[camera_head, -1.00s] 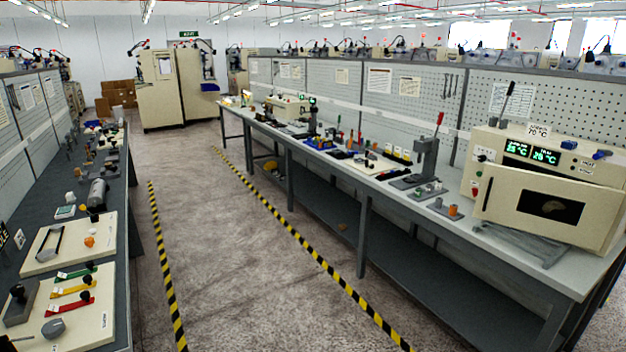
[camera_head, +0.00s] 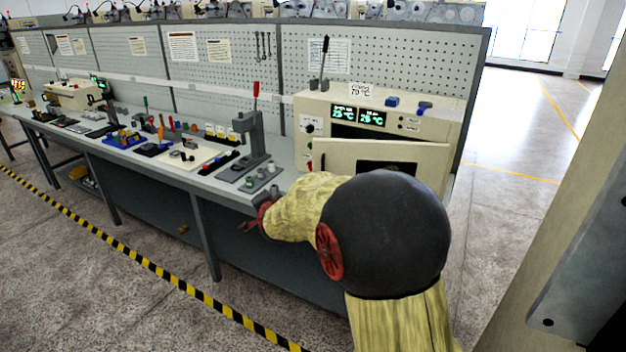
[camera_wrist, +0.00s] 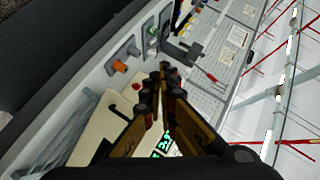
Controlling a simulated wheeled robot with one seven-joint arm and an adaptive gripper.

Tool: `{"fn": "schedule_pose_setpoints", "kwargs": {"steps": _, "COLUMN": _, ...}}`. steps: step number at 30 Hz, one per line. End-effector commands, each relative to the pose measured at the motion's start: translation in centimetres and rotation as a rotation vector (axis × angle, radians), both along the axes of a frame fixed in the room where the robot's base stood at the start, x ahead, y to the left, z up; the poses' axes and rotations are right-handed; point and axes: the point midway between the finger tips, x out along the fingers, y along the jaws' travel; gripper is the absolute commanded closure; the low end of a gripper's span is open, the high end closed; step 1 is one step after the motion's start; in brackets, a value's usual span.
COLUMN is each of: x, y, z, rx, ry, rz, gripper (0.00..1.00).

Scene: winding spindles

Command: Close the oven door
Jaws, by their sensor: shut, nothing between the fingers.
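The oven (camera_head: 449,127) is a cream box with green temperature displays at the right end of the bench. Its door (camera_head: 336,157) stands ajar, with a dark gap above it and a dark window partly hidden behind my arm. My gripper (camera_head: 246,228) is shut and empty, left of the door and in front of the bench edge, apart from the door. In the wrist view my gripper's fingers (camera_wrist: 162,72) are together, and cream oven surfaces (camera_wrist: 88,127) and green digits lie beyond and left of them.
The grey bench (camera_head: 225,203) runs left with a red-handled press (camera_head: 255,135) and small parts on it. A pegboard (camera_head: 405,70) stands behind. Floor right of the bench is open. A large beige and grey structure (camera_head: 580,230) fills the right edge.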

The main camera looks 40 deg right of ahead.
Motion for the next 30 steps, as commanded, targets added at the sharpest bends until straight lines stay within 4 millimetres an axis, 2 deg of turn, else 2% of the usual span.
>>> {"fn": "schedule_pose_setpoints", "kwargs": {"steps": 1, "x": 1.3, "y": -2.8, "z": -1.7, "rx": 0.036, "ry": -0.051, "rz": -0.069, "gripper": 1.0}}
{"fn": "schedule_pose_setpoints", "kwargs": {"steps": 3, "x": 2.6, "y": -6.4, "z": -3.2, "rx": 0.082, "ry": -0.144, "rz": -0.16, "gripper": 1.0}}
{"fn": "schedule_pose_setpoints", "kwargs": {"steps": 6, "x": 3.3, "y": -11.1, "z": -5.5, "rx": 0.132, "ry": -0.271, "rz": -0.275, "gripper": 1.0}}
{"fn": "schedule_pose_setpoints", "kwargs": {"steps": 9, "x": 3.3, "y": -14.9, "z": -7.6, "rx": 0.166, "ry": -0.385, "rz": -0.365, "gripper": 1.0}}
{"fn": "schedule_pose_setpoints", "kwargs": {"steps": 12, "x": 2.8, "y": -17.6, "z": -9.1, "rx": 0.186, "ry": -0.475, "rz": -0.423, "gripper": 1.0}}
{"fn": "schedule_pose_setpoints", "kwargs": {"steps": 15, "x": 2.3, "y": -19.2, "z": -10.0, "rx": 0.195, "ry": -0.533, "rz": -0.459, "gripper": 1.0}}
{"fn": "schedule_pose_setpoints", "kwargs": {"steps": 20, "x": 2.4, "y": -20.3, "z": -10.5, "rx": 0.201, "ry": -0.568, "rz": -0.477, "gripper": 1.0}}
{"fn": "schedule_pose_setpoints", "kwargs": {"steps": 26, "x": 4.3, "y": -22.3, "z": -10.6, "rx": 0.201, "ry": -0.568, "rz": -0.478, "gripper": 1.0}}
{"fn": "schedule_pose_setpoints", "kwargs": {"steps": 30, "x": 6.3, "y": -24.2, "z": -10.7, "rx": 0.2, "ry": -0.567, "rz": -0.476, "gripper": 1.0}}
